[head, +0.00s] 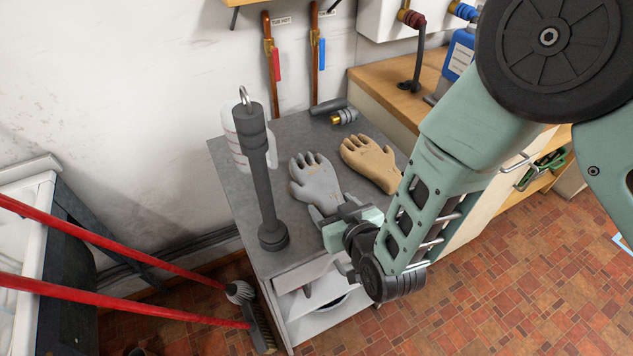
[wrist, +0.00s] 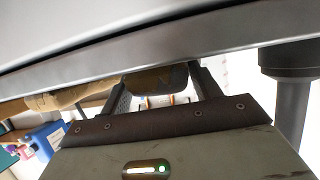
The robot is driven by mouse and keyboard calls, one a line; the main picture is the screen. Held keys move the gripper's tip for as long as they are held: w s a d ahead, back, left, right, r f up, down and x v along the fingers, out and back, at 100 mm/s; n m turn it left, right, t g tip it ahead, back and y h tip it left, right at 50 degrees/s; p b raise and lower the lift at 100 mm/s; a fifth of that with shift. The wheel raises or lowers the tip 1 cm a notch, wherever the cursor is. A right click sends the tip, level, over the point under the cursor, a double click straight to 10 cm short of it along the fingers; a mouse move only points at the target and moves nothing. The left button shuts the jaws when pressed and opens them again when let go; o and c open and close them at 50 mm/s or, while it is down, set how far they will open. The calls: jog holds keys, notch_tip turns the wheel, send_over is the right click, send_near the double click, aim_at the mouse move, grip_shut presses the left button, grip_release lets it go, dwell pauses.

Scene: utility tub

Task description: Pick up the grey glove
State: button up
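The grey glove (head: 316,180) lies on the grey cabinet top (head: 222,160) in the head view, fingers toward the wall and cuff toward my arm. My gripper (head: 335,208) is low over the front of the cabinet top, at the glove's cuff end. In the wrist view, which looks upside down, the dark cuff end (wrist: 157,79) shows between the two fingers of my gripper (wrist: 160,76). The fingers are apart, one on each side of it. I cannot tell whether either finger touches it. The arm hides part of the cuff in the head view.
A tan glove (head: 371,162) lies just right of the grey one. A dark grey post (head: 266,180) and a white jug (head: 232,135) stand at the left. Dark cylindrical fittings (head: 344,117) lie behind the gloves. Red-handled tools (head: 130,243) lean at the lower left.

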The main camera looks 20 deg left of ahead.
jog(key=c, duration=0.4)
jog(key=shift+r, duration=0.15)
